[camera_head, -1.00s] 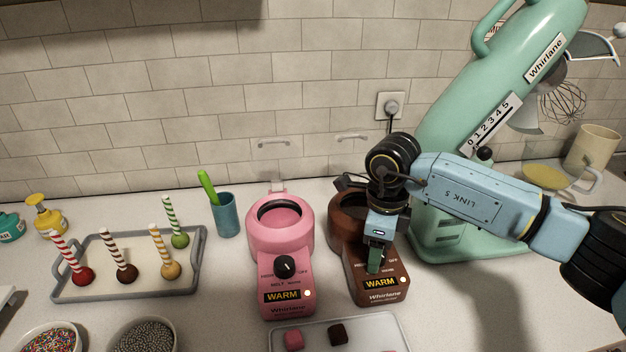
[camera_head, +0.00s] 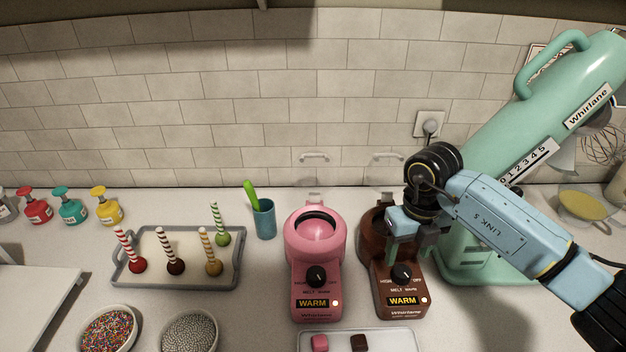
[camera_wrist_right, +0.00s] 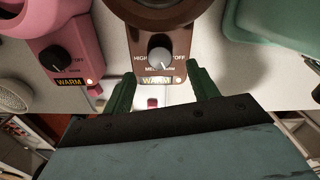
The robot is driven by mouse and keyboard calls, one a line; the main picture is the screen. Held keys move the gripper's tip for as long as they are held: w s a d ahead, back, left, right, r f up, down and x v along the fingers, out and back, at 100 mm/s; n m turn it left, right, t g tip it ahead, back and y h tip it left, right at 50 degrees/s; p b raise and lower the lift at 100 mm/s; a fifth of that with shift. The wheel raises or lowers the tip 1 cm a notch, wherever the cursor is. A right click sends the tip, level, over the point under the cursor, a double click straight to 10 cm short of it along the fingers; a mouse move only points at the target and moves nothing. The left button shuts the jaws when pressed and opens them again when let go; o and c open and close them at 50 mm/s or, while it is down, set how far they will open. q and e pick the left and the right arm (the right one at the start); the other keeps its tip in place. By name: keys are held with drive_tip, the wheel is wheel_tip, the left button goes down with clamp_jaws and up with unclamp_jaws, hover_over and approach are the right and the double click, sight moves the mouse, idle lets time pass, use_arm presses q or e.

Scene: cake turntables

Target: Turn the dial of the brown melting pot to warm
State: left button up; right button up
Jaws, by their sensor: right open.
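The brown melting pot (camera_head: 386,299) stands right of the pink one, with a black dial (camera_head: 402,272) on its sloped front. Its display (camera_head: 403,301) reads WARM, with a small lit light beside it. In the right wrist view the dial (camera_wrist_right: 160,60) has its pale pointer towards the lower right, near the warm mark. My right gripper (camera_head: 408,254) is open and empty, apart from the dial, above and behind it in the head view. In the right wrist view its green fingers (camera_wrist_right: 160,70) are spread either side of the dial. My left gripper is not in view.
The pink melting pot (camera_head: 315,283) stands close on the left, also showing WARM. A green stand mixer (camera_head: 482,264) stands close on the right. A tray (camera_head: 387,340) with chocolate pieces lies in front. A cake-pop tray (camera_head: 125,283) and sprinkle bowls are further left.

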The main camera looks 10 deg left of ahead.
sight(402, 271)
wheel_tip(402, 271, up, 9)
drive_tip(key=s+a+r+n+g+y, duration=0.1)
drive_tip(key=s+a+y, duration=0.4)
drive_tip(key=a, duration=0.4)
drive_tip(key=s+a+g+y, duration=0.1)
drive_tip(key=s+a+y, duration=0.2)
drive_tip(key=a+y, duration=0.55)
wheel_tip(402, 271, up, 9)
drive_tip(key=m+t+y, duration=0.5)
drive_tip(key=m+y, duration=0.1)
drive_tip(key=y, duration=0.1)
drive_tip(key=shift+r+y+b, duration=0.2)
drive_tip(key=shift+y+b, duration=0.15)
drive_tip(key=shift+d, duration=0.1)
